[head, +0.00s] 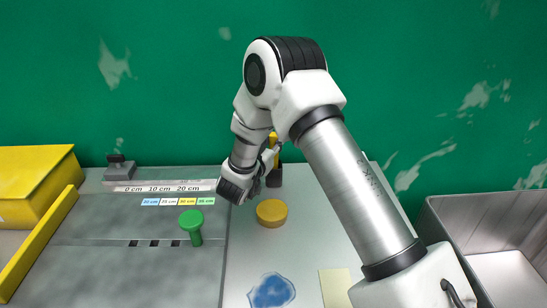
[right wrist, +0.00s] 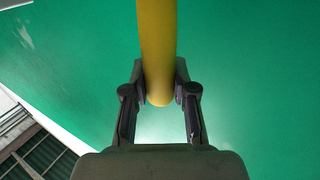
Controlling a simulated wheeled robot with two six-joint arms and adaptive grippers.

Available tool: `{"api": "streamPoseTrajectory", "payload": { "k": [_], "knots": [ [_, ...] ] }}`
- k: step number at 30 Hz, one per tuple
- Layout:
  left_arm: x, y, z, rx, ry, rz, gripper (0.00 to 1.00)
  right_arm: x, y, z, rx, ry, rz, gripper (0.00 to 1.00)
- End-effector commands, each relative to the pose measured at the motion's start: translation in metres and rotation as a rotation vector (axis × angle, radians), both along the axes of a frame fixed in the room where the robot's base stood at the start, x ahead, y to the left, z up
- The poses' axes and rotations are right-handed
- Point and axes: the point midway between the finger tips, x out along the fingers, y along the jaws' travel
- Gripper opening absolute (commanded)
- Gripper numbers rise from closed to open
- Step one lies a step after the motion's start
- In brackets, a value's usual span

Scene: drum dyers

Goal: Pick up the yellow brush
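The yellow brush (head: 274,178) stands upright at the back of the light tabletop in the head view, with a dark lower part and a yellow handle. My right arm partly hides it. In the right wrist view the yellow handle (right wrist: 157,50) runs between the two fingers of my right gripper (right wrist: 160,82). The pads appear to press on it from both sides. In the head view my right gripper (head: 267,163) is at the brush's handle, mostly hidden by its own wrist. I cannot tell whether the brush touches the table. My left gripper is not in view.
A yellow round block (head: 271,213) stands just in front of the brush. A green knob-topped peg (head: 193,228) stands left, near a ruler strip (head: 160,186). A blue patch (head: 271,291) lies in front. A grey metal bin (head: 440,215) is right, a yellow box (head: 38,180) left.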

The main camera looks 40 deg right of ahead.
Motion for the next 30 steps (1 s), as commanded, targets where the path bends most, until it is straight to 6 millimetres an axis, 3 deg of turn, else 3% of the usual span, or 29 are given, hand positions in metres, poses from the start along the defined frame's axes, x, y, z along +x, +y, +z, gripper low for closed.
{"api": "streamPoseTrajectory", "payload": {
  "k": [11,22,26,30],
  "knots": [
    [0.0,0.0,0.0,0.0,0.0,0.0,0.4,0.0,0.0,0.004,0.001,-0.001,0.0,0.0],
    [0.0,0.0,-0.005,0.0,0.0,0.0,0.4,0.0,0.0,0.083,0.002,-0.005,-0.001,0.0],
    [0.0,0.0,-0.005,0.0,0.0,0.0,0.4,0.0,0.0,0.098,0.001,-0.001,-0.001,0.0],
    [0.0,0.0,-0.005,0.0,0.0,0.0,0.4,0.0,0.0,0.1,0.001,0.001,-0.001,0.0]
  ]
}}
